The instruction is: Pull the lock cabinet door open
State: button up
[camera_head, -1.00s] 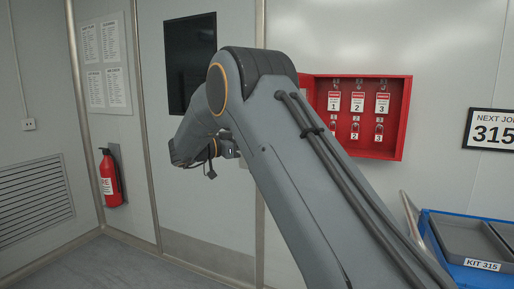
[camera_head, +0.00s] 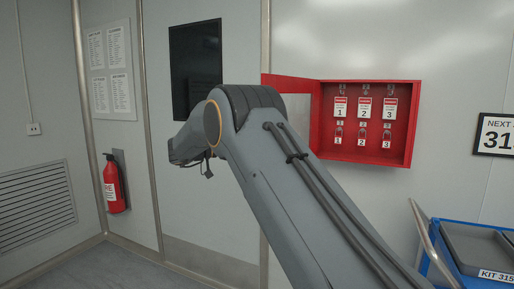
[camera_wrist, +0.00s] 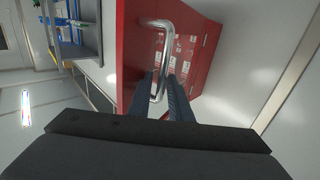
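The red lock cabinet (camera_head: 414,125) hangs on the wall at the right of the head view, with its inside showing. Its red door (camera_head: 290,85) stands open on the left side, its lower part hidden behind my arm. In the wrist view the door (camera_wrist: 131,45) shows with its bent metal handle (camera_wrist: 169,42). My gripper (camera_wrist: 160,80) has its dark fingers on either side of the handle and looks shut on it. In the head view my gripper is hidden behind my arm.
Tags and padlocks (camera_head: 363,122) hang in rows inside the cabinet. A blue cart with a grey tray (camera_head: 475,245) stands at the lower right. A fire extinguisher (camera_head: 113,185) and a dark wall panel (camera_head: 195,68) are at the left.

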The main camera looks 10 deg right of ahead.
jog(key=shift+o, duration=0.7)
jog(key=shift+d, duration=0.15)
jog(key=shift+a+f, duration=0.15)
jog(key=shift+a, duration=0.35)
jog(key=s+a+b, duration=0.1)
jog(key=a+b, duration=0.1)
jog(key=a, duration=0.5)
jog(key=shift+a, duration=0.25)
